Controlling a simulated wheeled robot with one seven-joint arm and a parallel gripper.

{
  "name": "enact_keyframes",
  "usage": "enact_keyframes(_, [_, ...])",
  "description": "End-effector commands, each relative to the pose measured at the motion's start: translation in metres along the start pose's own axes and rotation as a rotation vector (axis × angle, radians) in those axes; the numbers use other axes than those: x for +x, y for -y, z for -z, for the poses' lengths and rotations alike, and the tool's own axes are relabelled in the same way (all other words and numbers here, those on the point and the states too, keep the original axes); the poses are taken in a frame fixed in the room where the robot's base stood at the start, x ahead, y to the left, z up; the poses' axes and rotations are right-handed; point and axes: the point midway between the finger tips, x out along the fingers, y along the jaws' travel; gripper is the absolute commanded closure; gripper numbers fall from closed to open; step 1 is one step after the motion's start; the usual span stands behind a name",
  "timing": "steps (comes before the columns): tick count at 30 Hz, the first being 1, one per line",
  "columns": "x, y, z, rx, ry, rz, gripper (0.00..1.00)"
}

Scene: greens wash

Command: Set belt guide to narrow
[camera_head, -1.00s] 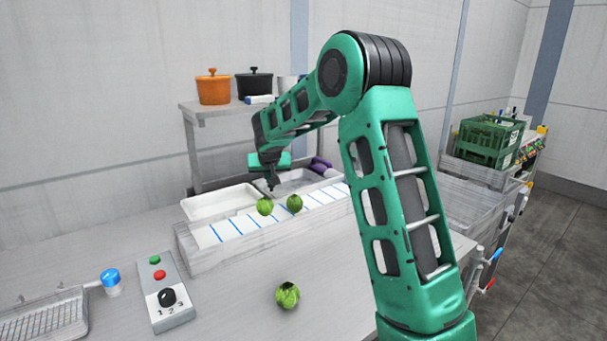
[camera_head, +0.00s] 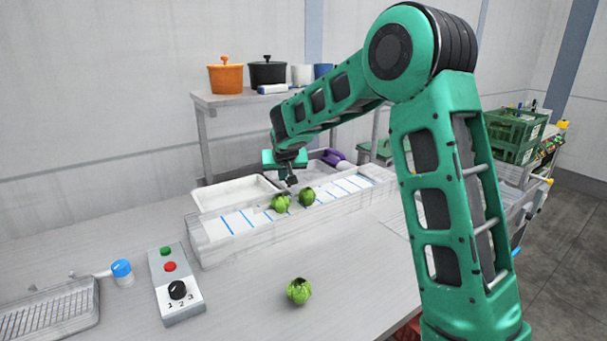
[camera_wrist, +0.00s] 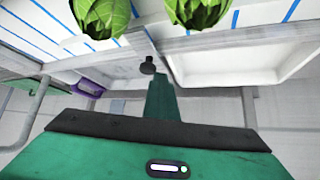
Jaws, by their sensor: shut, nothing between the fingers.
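The belt (camera_head: 240,221) is a long pale trough with blue cross lines. Two green leafy heads, a left one (camera_head: 281,203) and a right one (camera_head: 307,195), sit on it. My gripper (camera_head: 291,181) is shut and empty, just above the belt's far edge, behind the two heads. In the wrist view, a small dark round knob (camera_wrist: 148,66) shows at the end of my green finger, close to the belt's edge. I cannot tell whether the finger touches it. The belt guide's setting cannot be made out.
A white tray (camera_head: 236,193) lies behind the belt. A control box (camera_head: 175,285) with green and red buttons and a numbered dial stands at front left. A third green head (camera_head: 299,291) lies on the counter. A shelf (camera_head: 240,98) with pots stands behind.

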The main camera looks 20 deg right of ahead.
Motion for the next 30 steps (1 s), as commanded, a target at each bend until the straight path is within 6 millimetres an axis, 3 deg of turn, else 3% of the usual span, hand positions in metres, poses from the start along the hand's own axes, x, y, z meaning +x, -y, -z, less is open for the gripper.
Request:
enact_keyframes(1, [0.004,-0.027,0.006,0.02,-0.006,-0.042,1.0])
enact_keyframes(12, [0.014,-0.005,0.03,0.003,0.0,0.004,1.0])
enact_keyframes(24, [-0.058,0.004,0.027,-0.003,0.0,0.01,1.0])
enact_keyframes(30, [-0.08,0.005,0.026,-0.003,0.002,0.01,1.0])
